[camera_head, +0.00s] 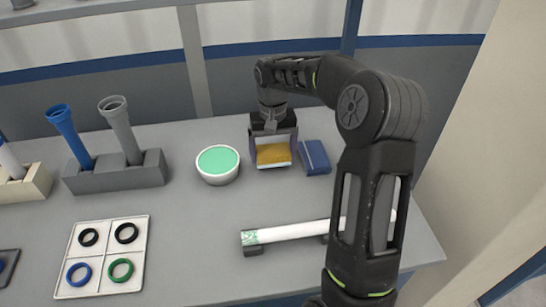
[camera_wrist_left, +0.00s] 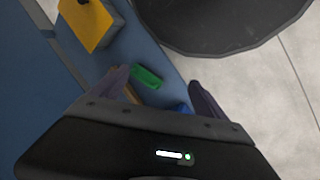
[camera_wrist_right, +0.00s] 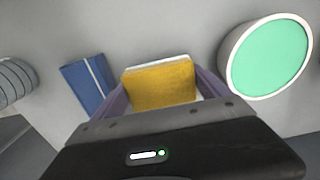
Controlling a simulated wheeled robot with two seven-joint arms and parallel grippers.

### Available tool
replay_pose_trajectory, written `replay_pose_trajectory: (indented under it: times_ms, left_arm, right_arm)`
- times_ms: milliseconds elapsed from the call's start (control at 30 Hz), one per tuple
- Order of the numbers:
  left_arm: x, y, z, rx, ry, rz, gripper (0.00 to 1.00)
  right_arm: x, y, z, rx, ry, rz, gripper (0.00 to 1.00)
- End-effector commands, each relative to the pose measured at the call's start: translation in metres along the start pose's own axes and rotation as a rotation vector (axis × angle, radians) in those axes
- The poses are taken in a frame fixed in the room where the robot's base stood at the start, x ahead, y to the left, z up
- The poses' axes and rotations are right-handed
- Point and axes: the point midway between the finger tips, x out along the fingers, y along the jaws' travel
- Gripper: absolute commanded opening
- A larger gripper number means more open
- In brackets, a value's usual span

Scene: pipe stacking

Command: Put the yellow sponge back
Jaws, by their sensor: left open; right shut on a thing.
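The yellow sponge (camera_head: 273,154) is at the back of the grey table, between the fingers of my right gripper (camera_head: 273,150). In the right wrist view the sponge (camera_wrist_right: 160,84) sits between both fingers of the right gripper (camera_wrist_right: 160,92), which is shut on it. A white edge shows along its far side. I cannot tell if it touches the table. My left gripper (camera_wrist_left: 160,85) is open and shows only in its own wrist view. Small green (camera_wrist_left: 147,77) and blue pieces lie beyond its fingers.
A white bowl with green content (camera_head: 218,163) stands left of the sponge, and a blue block (camera_head: 314,157) close on its right. A white pipe (camera_head: 290,232) lies in front on supports. A ring tray (camera_head: 104,256) and upright pipe holder (camera_head: 115,172) are at left.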

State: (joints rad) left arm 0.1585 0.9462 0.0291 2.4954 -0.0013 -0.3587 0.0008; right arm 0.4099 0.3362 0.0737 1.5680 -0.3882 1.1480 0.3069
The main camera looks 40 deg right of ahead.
Motion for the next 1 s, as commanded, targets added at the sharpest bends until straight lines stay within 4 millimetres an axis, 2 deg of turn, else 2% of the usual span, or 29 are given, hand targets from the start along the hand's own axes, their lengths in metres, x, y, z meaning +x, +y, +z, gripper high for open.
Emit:
replay_pose_trajectory:
  times_ms: [33,133,533,567,733,1000]
  left_arm:
    - [0.0,0.0,0.0,0.0,0.0,0.0,0.85]
    - [-0.001,0.0,0.0,0.0,0.0,0.0,0.85]
    - [0.002,-0.001,0.0,0.0,0.0,0.0,0.85]
    - [0.002,-0.001,0.0,0.0,0.0,0.0,0.85]
    - [0.001,-0.001,0.0,0.0,0.0,0.0,0.85]
    - [0.0,0.0,0.0,0.0,0.0,0.0,0.85]
  right_arm:
    - [0.009,0.0,0.001,0.001,-0.004,0.001,0.53]
    - [0.019,0.0,0.0,0.0,-0.002,0.0,0.53]
    - [0.024,0.0,0.0,0.0,0.0,0.0,0.53]
    - [0.024,0.0,0.0,0.0,0.0,0.0,0.87]
    - [0.024,0.0,0.0,0.0,0.0,0.0,1.0]
    - [0.022,0.0,0.0,0.0,0.0,0.0,1.0]
